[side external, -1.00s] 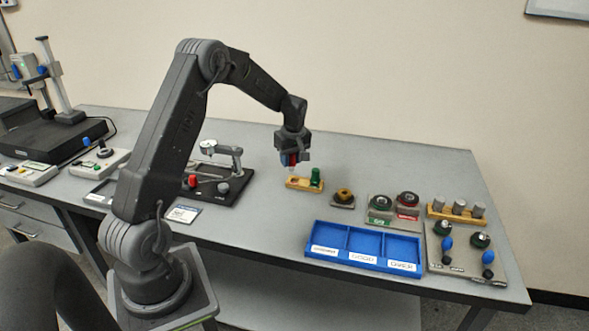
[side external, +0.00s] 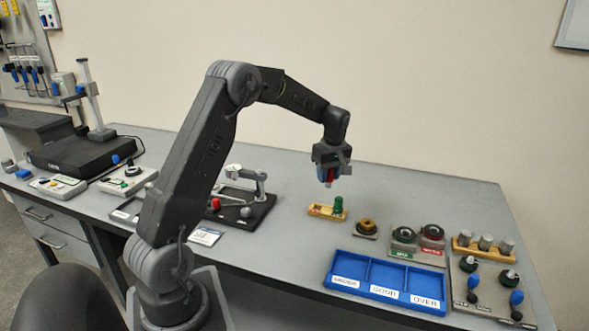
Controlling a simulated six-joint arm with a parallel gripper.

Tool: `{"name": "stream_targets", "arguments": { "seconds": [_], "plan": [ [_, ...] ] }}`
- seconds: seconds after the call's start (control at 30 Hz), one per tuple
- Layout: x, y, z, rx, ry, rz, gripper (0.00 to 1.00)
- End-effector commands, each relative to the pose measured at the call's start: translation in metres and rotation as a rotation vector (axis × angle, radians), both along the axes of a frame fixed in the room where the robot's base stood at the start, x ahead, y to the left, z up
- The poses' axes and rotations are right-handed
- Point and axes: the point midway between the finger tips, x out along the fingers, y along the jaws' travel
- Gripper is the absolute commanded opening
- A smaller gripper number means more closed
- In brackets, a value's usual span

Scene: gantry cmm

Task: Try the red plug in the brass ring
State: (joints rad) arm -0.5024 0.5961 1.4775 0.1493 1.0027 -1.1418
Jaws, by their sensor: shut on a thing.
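My gripper (side external: 329,176) is shut on the red plug (side external: 329,175), of which only a little red shows between the jaws. It is in the air above the wooden stand (side external: 315,211). A green plug (side external: 338,206) stands upright in the right end of that stand. The brass ring (side external: 367,226) lies on a small grey base on the bench, right of the stand. It is lower than my gripper and to its right, apart from the plug. The lower end of the plug is too small to make out.
A blue tray (side external: 358,295) labelled GOOD and OVER lies at the front. Green and red ring gauges (side external: 431,233) stand right of the brass ring. Grey cylinders in a wooden rack (side external: 486,243) are further right. A dial gauge stand (side external: 262,188) is at left.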

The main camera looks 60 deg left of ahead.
Motion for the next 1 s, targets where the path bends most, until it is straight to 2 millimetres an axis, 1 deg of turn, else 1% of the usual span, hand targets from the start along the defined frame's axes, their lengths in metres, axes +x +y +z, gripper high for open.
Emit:
{"name": "stream_targets", "arguments": {
  "seconds": [0.03,0.1,0.2,0.3,0.37,0.5,0.63,1.0],
  "plan": [
    [0.016,-0.02,-0.002,0.0,0.0,-0.009,0.07],
    [0.033,-0.042,-0.003,0.001,0.0,-0.008,0.07],
    [0.052,-0.071,-0.005,0.003,0.0,-0.004,0.07],
    [0.063,-0.091,-0.006,0.004,0.0,-0.002,0.07],
    [0.067,-0.1,-0.007,0.005,-0.001,0.0,0.07],
    [0.071,-0.108,-0.009,0.006,0.001,0.003,0.07],
    [0.071,-0.109,-0.017,0.006,0.0,0.004,0.07],
    [0.071,-0.108,-0.054,0.006,0.002,0.003,0.07]
  ]
}}
